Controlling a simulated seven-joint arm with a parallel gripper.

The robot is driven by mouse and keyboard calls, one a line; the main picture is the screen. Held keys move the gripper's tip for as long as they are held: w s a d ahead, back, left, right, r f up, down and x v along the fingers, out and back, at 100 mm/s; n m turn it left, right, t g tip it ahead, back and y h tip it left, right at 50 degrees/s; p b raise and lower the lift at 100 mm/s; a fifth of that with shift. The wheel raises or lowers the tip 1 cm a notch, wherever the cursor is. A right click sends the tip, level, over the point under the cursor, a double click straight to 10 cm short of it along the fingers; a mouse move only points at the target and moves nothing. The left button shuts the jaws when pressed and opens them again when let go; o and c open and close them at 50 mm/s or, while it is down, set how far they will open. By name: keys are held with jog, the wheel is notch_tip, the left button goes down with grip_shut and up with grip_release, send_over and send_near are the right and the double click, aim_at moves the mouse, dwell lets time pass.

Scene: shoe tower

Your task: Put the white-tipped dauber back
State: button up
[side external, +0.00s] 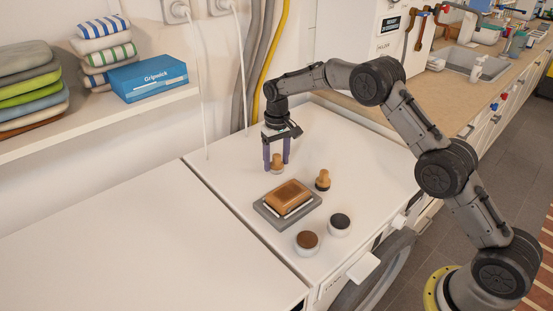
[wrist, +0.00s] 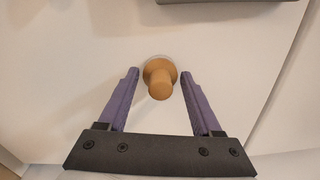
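A wooden dauber (side external: 277,161) stands upright on the white machine top, behind the brush. In the wrist view the same dauber (wrist: 159,80) shows a tan knob and a thin whitish rim at its foot. My gripper (side external: 276,165) is low over it with its purple fingers on either side. In the wrist view my gripper (wrist: 160,75) is open, with a gap between each finger and the dauber. A second wooden dauber (side external: 323,180) with a dark foot stands to the right.
A brown brush-like block (side external: 288,196) lies on a grey tray (side external: 268,214). A white jar with a brown top (side external: 307,240) and one with a black top (side external: 340,221) stand in front. The left machine top (side external: 130,235) is clear. Folded cloths and a blue box (side external: 148,78) are on the shelf.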

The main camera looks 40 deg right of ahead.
aim_at(277, 155)
jog(key=shift+o, duration=0.9)
jog(key=shift+r, duration=0.1)
notch_tip(277, 155, up, 12)
jog(key=s+r+t, duration=0.3)
jog(key=s+r, duration=1.1)
jog(key=s, duration=0.4)
jog(key=s+f+n+t, duration=0.1)
jog(key=s+f, duration=0.2)
jog(key=s, duration=0.9)
jog(key=s+f+t, duration=0.1)
jog(key=s+f, duration=0.2)
jog(key=s, duration=0.8)
jog(key=shift+s+a+n+t, duration=0.3)
jog(key=shift+s+n, duration=0.1)
jog(key=shift+f, duration=0.1)
